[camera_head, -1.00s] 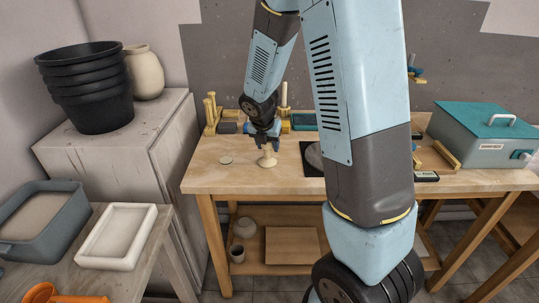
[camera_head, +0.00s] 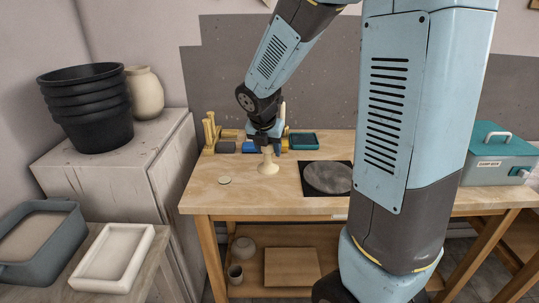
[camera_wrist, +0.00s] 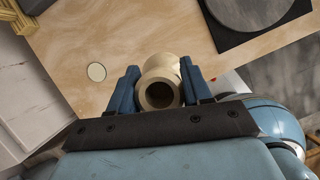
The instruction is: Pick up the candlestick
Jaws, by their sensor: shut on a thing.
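The cream candlestick (camera_head: 268,164) stands upright on the wooden table, with its round foot at or just over the tabletop; I cannot tell which. My gripper (camera_head: 265,141) comes down on it from above and hides its top. In the wrist view, the candlestick (camera_wrist: 159,88) shows its hollow round socket between the two blue fingers. My gripper (camera_wrist: 160,85) is shut on it there, one finger on each side.
A small pale disc (camera_head: 224,180) lies on the table left of the candlestick. A round grey disc on a black square (camera_head: 328,177) lies to the right. Small trays (camera_head: 303,141) and wooden pieces (camera_head: 211,133) line the back. The front of the table is clear.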

